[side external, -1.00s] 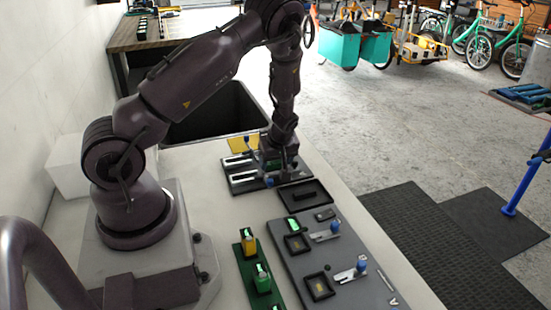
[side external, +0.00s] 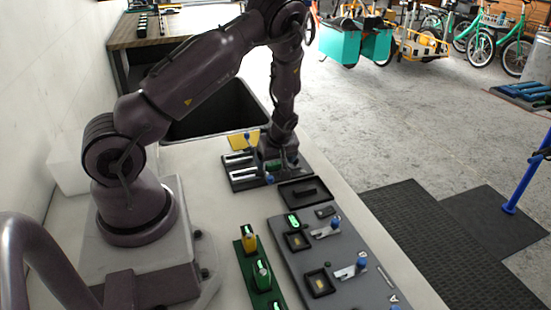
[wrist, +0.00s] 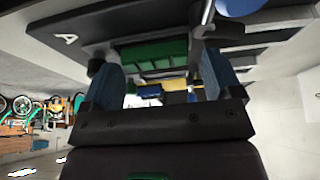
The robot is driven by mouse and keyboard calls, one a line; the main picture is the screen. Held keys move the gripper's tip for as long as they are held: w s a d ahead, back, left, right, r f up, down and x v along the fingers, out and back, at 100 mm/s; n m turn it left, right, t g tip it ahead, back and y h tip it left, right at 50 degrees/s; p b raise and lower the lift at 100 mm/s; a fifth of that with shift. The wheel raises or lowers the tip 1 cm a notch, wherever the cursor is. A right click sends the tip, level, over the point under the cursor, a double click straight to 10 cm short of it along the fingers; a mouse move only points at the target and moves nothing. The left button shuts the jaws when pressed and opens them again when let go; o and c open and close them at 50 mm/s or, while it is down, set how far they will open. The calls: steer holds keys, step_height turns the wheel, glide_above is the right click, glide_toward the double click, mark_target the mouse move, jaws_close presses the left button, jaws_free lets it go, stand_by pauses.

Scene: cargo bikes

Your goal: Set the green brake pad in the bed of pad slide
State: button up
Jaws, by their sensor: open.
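My gripper (side external: 273,168) is open and low over a black fixture (side external: 237,180) with pale slots, which may be the pad slide. In the wrist view, its blue-lined jaws (wrist: 163,78) stand apart, with a green block (wrist: 150,55) beyond and between them. That block looks like the green brake pad, and a bit of green also shows below my gripper in the side view. I cannot tell whether it rests in the slide's bed. My gripper hides part of the fixture, and contact with the block cannot be made out.
A grey board (side external: 308,263) with dark square recesses and blue-knobbed levers lies in front. A green rack (side external: 249,262) with upright yellow and green parts stands beside it. A black tray (side external: 318,202) lies between board and fixture. A dark bin (side external: 215,115) is behind.

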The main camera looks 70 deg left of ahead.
steer(key=v, duration=1.2)
steer(key=s+d+r+m+h, duration=0.2)
steer(key=d+r+m, duration=0.1)
steer(key=d+m, duration=0.25)
steer(key=s+d+r+m+h, duration=0.2)
steer(key=s+d+r+m, duration=0.1)
steer(key=d+m, duration=0.25)
steer(key=s+d+r+m+t, duration=0.2)
steer(key=s+d+r+m, duration=0.1)
steer(key=r, duration=0.4)
steer(key=s+d+r+m+t, duration=0.3)
steer(key=s+d+r+m, duration=0.1)
steer(key=r, duration=0.4)
steer(key=shift+s+d+r+t, duration=0.25)
steer(key=shift+s+d, duration=0.3)
steer(key=shift+d, duration=0.55)
